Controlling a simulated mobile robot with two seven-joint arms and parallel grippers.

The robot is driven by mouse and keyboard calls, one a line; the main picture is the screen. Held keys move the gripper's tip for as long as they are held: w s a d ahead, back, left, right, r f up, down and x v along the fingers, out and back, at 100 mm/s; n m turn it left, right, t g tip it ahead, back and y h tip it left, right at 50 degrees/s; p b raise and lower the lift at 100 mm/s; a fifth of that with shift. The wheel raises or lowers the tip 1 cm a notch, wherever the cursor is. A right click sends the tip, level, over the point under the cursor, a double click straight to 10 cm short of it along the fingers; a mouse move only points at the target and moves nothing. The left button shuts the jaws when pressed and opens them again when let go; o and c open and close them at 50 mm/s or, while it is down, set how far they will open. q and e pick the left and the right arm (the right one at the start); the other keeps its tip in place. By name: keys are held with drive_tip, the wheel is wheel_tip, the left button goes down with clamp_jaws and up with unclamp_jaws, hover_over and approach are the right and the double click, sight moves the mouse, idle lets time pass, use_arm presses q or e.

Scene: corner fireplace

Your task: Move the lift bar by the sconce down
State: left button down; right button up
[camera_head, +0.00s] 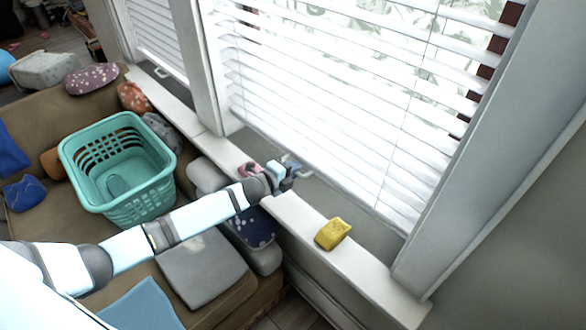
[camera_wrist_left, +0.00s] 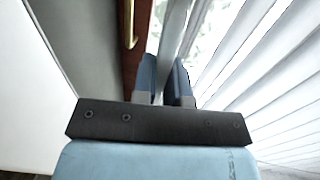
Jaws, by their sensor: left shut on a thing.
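The lift bar (camera_head: 345,194) is the pale bottom rail of the large white blind in the head view, low in the window opening above the sill. My left gripper (camera_head: 292,168) reaches it from the left. In the left wrist view a narrow grey-white bar (camera_wrist_left: 173,38) passes between the two blue fingers of my left gripper (camera_wrist_left: 166,82). The gripper is shut on this bar; the fingers hide part of it. White slats (camera_wrist_left: 250,70) fan out to the right of it. No sconce shows in either view. My right gripper is not in view.
A yellow block (camera_head: 332,233) lies on the white window sill (camera_head: 375,277). A teal basket (camera_head: 118,165) stands on the brown sofa among cushions. A second blind (camera_head: 160,40) hangs at the left. In the wrist view a brass handle (camera_wrist_left: 129,22) sits on dark wood.

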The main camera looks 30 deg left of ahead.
use_arm(q)
wheel_tip(320, 180, down, 4)
drive_tip(key=shift+f+b, duration=0.15)
drive_tip(key=shift+b, duration=0.8)
drive_tip(key=c, duration=1.2)
unclamp_jaws()
drive_tip(key=shift+r, duration=0.2)
drive_tip(key=shift+s, duration=0.1)
drive_tip(key=p+v, duration=0.1)
drive_tip(key=v, duration=1.2)
drive_tip(key=shift+s, duration=0.35)
drive_tip(key=shift+a+r, duration=0.1)
drive_tip(key=shift+a, duration=0.05)
drive_tip(key=shift+c, duration=0.2)
